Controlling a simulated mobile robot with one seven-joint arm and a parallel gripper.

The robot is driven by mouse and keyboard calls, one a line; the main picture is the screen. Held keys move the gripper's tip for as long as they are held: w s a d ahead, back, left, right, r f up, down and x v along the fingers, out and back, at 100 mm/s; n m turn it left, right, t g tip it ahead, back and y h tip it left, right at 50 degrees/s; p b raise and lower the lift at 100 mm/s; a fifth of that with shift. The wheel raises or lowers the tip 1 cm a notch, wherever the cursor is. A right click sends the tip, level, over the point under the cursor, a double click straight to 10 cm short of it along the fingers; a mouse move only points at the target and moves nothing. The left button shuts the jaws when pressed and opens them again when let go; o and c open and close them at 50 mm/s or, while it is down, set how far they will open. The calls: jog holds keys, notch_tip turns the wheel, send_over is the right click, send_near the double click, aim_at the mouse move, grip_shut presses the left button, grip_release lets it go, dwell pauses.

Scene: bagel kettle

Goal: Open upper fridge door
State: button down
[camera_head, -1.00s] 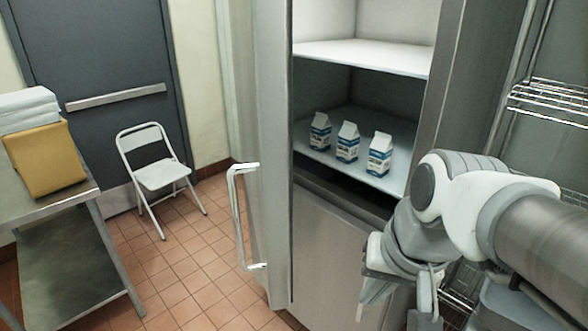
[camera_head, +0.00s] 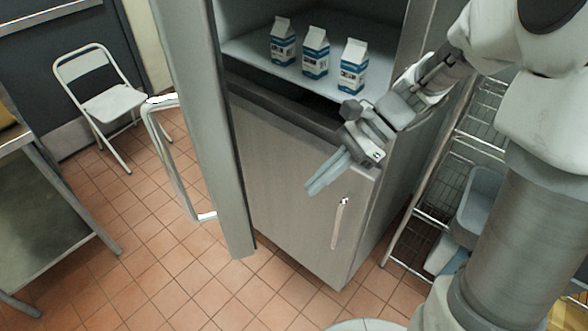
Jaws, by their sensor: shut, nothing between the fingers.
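The upper fridge door (camera_head: 203,120) stands swung wide open at the left of the fridge, seen nearly edge-on. Its white bar handle (camera_head: 168,150) sticks out on the door's left side. The upper compartment is exposed, with three milk cartons (camera_head: 315,52) upright on its shelf (camera_head: 255,52). The lower fridge door (camera_head: 275,165) is closed and has a small vertical handle (camera_head: 340,222). My gripper (camera_head: 316,186) is shut and empty, in front of the lower door's upper right part in the picture, apart from the upper door and its handle.
A white folding chair (camera_head: 110,100) stands behind the open door at the left. A metal table (camera_head: 45,215) is at the left edge. A wire rack (camera_head: 445,165) with grey bins (camera_head: 480,200) stands right of the fridge. Tiled floor is clear between table and fridge.

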jog(key=a+r+x, duration=0.1)
jog(key=r+x, duration=0.1)
jog(key=x, duration=1)
jog(key=shift+s+a, duration=0.45)
jog(key=shift+a, duration=0.1)
